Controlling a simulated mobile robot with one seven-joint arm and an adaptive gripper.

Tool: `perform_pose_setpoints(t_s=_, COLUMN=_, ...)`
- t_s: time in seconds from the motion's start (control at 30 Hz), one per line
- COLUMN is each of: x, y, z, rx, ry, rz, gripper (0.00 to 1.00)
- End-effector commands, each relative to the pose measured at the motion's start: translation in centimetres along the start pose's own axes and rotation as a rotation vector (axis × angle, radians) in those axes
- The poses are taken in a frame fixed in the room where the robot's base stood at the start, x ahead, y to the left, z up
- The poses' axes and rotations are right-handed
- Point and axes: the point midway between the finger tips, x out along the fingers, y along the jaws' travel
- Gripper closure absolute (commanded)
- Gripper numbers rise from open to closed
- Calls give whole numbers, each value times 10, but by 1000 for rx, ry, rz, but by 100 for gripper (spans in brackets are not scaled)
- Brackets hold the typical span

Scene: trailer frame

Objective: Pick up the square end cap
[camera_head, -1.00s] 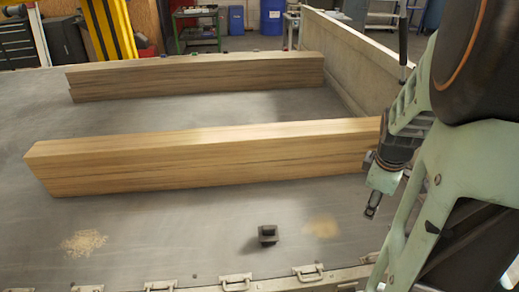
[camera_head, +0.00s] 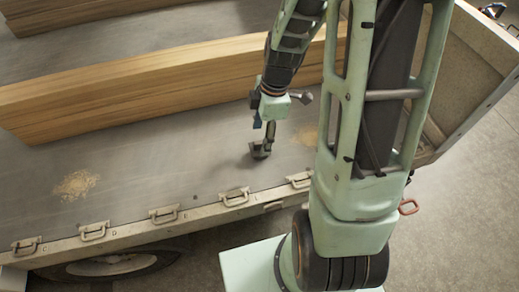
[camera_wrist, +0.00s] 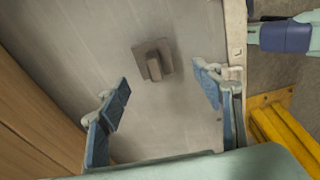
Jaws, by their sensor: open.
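The square end cap (camera_wrist: 153,61) is a small dark piece with a square flange and a raised block. It lies on the grey trailer bed, ahead of my gripper (camera_wrist: 165,95) in the wrist view. My gripper is open, its two blue-padded fingers wide apart with nothing between them. In the head view the end cap (camera_head: 260,151) sits near the bed's front edge, partly hidden by my gripper (camera_head: 263,140), which is above it. Whether they touch cannot be told there, but the wrist view shows them apart.
A long wooden beam (camera_head: 150,88) lies behind the end cap, with another beam (camera_head: 70,12) further back. Metal latches (camera_head: 164,214) line the bed's front edge. Sawdust piles (camera_head: 76,185) lie on the bed, which is otherwise clear around the cap.

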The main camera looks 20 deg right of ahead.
Motion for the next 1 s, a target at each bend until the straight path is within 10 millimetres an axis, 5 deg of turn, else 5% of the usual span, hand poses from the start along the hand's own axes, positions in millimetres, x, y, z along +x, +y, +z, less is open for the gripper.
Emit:
perform_pose_setpoints(t_s=0.33, x=43, y=6, z=3, rx=0, ry=0, rz=-4, gripper=40)
perform_pose_setpoints(t_s=0.67, x=50, y=7, z=4, rx=1, ry=-1, rz=-1, gripper=40)
perform_pose_setpoints(t_s=1.0, x=50, y=7, z=4, rx=1, ry=-1, rz=-1, gripper=75)
